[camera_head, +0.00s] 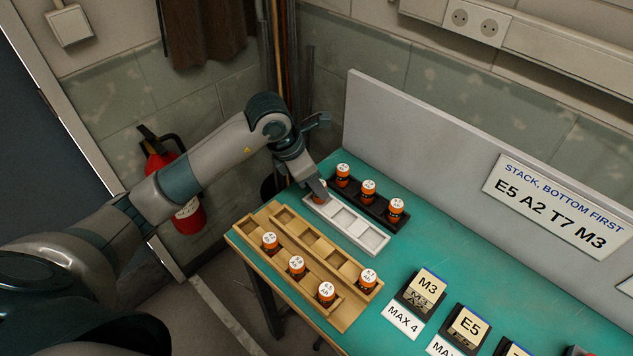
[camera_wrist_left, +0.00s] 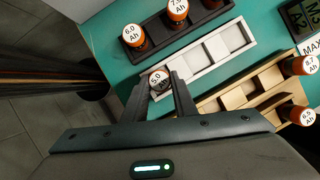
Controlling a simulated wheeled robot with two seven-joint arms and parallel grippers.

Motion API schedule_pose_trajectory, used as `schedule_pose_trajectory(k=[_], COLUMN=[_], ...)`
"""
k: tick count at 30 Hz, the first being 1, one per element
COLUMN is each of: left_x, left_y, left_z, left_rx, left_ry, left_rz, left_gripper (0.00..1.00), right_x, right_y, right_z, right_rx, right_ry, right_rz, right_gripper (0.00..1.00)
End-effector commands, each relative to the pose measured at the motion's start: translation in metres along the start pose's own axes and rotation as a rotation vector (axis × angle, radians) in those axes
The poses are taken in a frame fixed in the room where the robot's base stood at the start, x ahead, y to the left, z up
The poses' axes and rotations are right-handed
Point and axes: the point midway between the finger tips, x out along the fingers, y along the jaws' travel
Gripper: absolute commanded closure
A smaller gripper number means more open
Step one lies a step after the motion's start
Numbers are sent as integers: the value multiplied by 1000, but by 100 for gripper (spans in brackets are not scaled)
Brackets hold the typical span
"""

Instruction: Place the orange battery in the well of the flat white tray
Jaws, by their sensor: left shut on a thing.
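The flat white tray (camera_head: 375,244) lies on the green bench, with several square wells in a row; it also shows in the left wrist view (camera_wrist_left: 240,54). My left gripper (camera_head: 320,192) is at the tray's left end, pointing down. It is shut on an orange battery with a white top marked 5.0 Ah (camera_wrist_left: 158,80). The battery is upright between the fingers, at the left end well. Whether its base rests on the well floor is hidden by the fingers. The wells to its right look empty. My right gripper is not in view.
A black tray (camera_head: 378,215) with three orange batteries stands just behind the white one. A stepped wooden rack (camera_head: 283,258) with several batteries is in front. Label blocks such as M3 (camera_head: 428,283) stand to the right. A grey panel (camera_head: 420,130) closes the back.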

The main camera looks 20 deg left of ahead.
Motion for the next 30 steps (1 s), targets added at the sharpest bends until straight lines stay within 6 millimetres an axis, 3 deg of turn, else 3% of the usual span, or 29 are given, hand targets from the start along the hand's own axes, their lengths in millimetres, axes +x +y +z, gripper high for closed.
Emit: schedule_pose_trajectory(k=[3,6,25,26,27,30], left_x=[5,6,8,8,8,8], left_y=[0,0,0,0,0,0], left_z=[-2,-2,-3,-3,-3,-3], left_rx=[0,1,1,1,1,1], left_ry=[-1,-2,-2,-1,-1,-1], left_rz=[1,2,1,1,1,1], left_gripper=[100,100,100,68,58,56], right_x=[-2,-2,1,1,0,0], right_y=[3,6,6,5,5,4], right_z=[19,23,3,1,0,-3], right_rx=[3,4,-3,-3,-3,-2], right_ry=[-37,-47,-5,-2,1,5], right_rz=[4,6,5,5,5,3], right_gripper=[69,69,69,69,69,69])
